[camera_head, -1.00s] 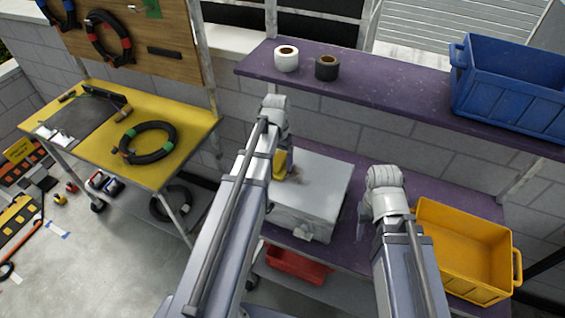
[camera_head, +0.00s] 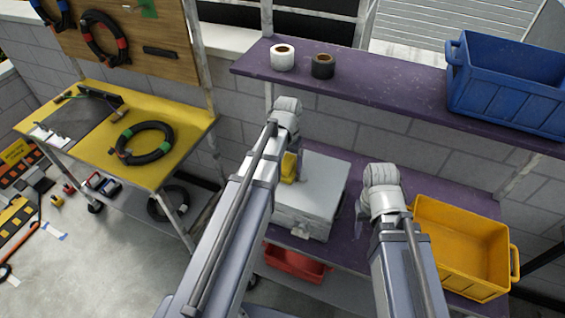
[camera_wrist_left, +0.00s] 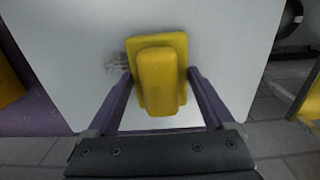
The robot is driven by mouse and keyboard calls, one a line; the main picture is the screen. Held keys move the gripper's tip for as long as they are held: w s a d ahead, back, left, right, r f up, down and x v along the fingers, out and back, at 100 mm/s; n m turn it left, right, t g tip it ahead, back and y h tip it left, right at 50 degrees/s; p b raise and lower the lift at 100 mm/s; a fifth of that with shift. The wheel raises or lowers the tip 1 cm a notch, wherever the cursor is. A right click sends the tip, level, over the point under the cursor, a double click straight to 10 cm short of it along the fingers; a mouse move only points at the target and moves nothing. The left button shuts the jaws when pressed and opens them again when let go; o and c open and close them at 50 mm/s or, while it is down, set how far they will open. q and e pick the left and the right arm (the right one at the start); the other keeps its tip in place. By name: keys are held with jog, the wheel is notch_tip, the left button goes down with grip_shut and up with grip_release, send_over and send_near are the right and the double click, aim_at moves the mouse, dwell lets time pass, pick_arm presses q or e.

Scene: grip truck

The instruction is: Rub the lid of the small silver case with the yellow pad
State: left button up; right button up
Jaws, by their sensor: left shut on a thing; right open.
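The small silver case (camera_head: 322,185) stands shut on the lower purple shelf, its lid facing up. My left gripper (camera_head: 288,152) is over the lid's left part, shut on the yellow pad (camera_head: 288,168). In the left wrist view, the pad (camera_wrist_left: 180,45) lies flat against or just above the pale lid (camera_wrist_left: 65,50), with the fingers (camera_wrist_left: 160,82) on either side of its raised grip. A faint grey smudge (camera_wrist_left: 117,63) shows on the lid beside the pad. My right gripper (camera_head: 362,203) is open and empty, just right of the case.
A yellow bin (camera_head: 462,245) stands right of my right gripper. A red bin (camera_head: 297,263) is below the shelf. The upper purple shelf (camera_head: 400,88) carries two tape rolls and a blue crate (camera_head: 510,85). A yellow worktable (camera_head: 92,140) stands at the left.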

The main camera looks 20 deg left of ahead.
aim_at(310, 179)
pick_arm(q)
jog(key=shift+d, duration=0.1)
jog(key=shift+s+d+f, duration=0.1)
jog(key=shift+d+f, duration=0.05)
jog(key=shift+d, duration=1.75)
jog(key=shift+d, duration=0.15)
jog(key=shift+d, duration=1.9)
jog(key=shift+a, duration=0.1)
notch_tip(310, 179, up, 6)
jog(key=p, duration=0.6)
